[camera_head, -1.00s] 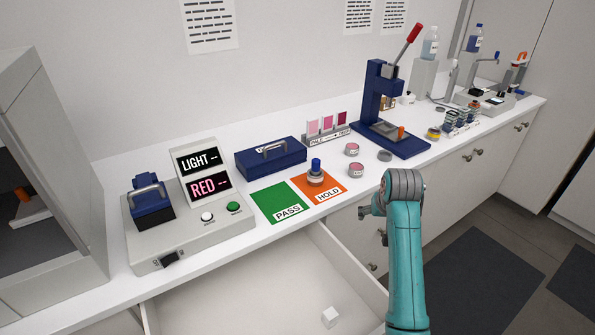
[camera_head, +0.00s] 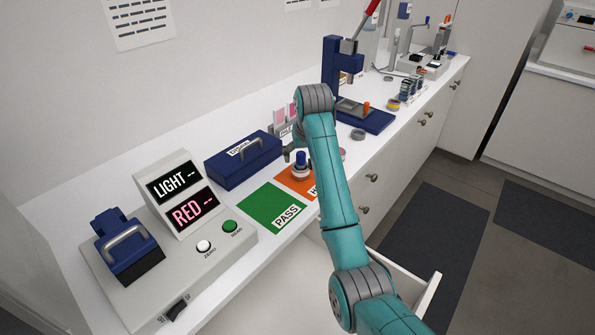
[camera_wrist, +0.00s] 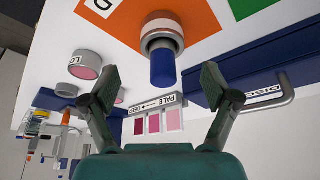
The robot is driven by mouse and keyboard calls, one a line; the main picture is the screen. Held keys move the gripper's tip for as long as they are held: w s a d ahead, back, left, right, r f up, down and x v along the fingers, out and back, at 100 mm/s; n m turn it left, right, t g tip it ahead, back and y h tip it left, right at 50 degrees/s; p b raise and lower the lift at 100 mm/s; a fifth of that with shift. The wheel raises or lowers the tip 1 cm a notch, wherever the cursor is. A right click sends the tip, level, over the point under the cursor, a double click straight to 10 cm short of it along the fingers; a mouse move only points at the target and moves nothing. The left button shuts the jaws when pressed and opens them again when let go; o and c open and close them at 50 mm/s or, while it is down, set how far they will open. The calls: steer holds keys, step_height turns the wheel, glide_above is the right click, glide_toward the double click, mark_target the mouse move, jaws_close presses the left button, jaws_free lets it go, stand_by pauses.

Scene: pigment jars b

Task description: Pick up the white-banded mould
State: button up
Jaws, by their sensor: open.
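The mould with a pale white band (camera_wrist: 162,30) and a blue knob stands on the orange HOLD card. In the head view the mould (camera_head: 300,169) is upright, partly beside my arm. My gripper (camera_wrist: 160,78) is open and empty. In the wrist view the blue knob shows between the two spread fingertips, with a gap on each side. I cannot tell how far beyond the fingertips it is. In the head view my arm hides most of my gripper, and a finger shows close to the knob.
A blue case with a handle (camera_head: 232,165) lies close behind the card. The shade-sample stand (camera_wrist: 155,118) and two pink jars, one labelled (camera_wrist: 85,65), are nearby. The green PASS card (camera_head: 268,207) is clear. A blue press (camera_head: 335,75) stands further along the counter.

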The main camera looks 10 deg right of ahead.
mark_target(301, 164)
steer(key=shift+x, duration=3.35)
steer(key=shift+s+a, duration=0.15)
steer(key=shift+c, duration=0.3)
